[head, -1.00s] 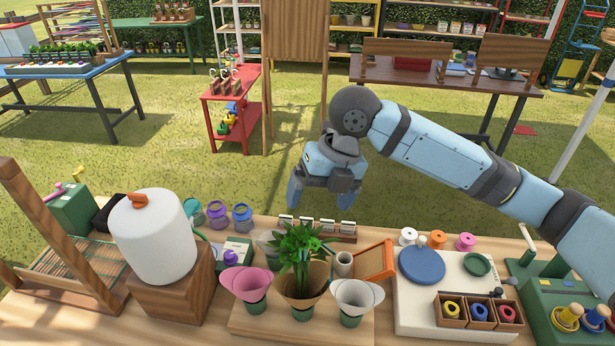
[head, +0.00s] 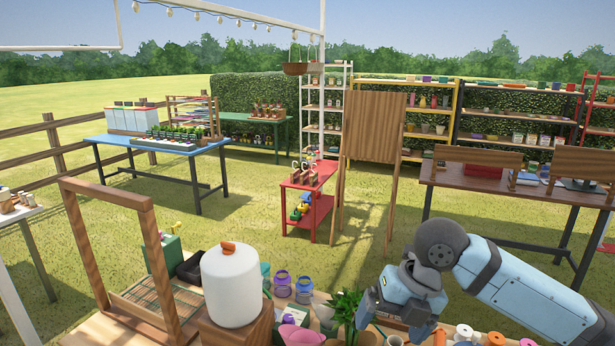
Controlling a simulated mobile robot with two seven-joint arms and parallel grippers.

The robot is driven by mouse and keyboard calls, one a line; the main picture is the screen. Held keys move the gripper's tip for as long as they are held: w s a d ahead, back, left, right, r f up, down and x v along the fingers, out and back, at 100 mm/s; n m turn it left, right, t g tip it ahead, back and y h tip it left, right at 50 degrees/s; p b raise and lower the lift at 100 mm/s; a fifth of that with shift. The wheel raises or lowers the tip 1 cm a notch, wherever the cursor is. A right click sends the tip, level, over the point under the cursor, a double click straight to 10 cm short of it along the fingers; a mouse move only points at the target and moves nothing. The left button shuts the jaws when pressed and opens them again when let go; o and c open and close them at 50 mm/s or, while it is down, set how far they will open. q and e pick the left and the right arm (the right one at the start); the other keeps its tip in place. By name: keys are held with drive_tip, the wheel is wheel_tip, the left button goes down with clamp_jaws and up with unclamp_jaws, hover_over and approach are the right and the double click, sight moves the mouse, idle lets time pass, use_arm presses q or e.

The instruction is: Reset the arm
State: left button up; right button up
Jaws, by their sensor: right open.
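My right arm comes in from the right side of the head view. Its gripper (head: 393,318) points down and toward the left above the near wooden table, with its jaws open. I see nothing held between the fingers. The green plant (head: 346,307) on the table stands just left of the gripper and is partly cut off by the lower edge. My left arm and left gripper do not show.
A red cart (head: 306,206), a wooden board (head: 372,127) and a blue table (head: 160,139) stand beyond. Grass lies open between.

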drive_tip(key=s+a+f+m+t+y, duration=0.1)
drive_tip(key=a+f+m+t+y, duration=0.15)
drive_tip(key=f+m, duration=0.7)
drive_tip(key=s+a+f+m+t+y, duration=0.1)
drive_tip(key=a+f+m+t+y, duration=0.2)
drive_tip(key=f+m, duration=0.6)
drive_tip(key=s+d+f+m+t+h, duration=0.2)
drive_tip(key=s+d+f+m+h, duration=0.1)
drive_tip(key=s+d+f+m, duration=0.2)
drive_tip(key=s+d+f+m+t+h, duration=0.3)
drive_tip(key=s+d+f+m, duration=0.3)
drive_tip(key=s+f+m, duration=0.3)
drive_tip(key=s+f, duration=0.2)
drive_tip(key=s, duration=0.1)
drive_tip(key=shift+d, duration=0.25)
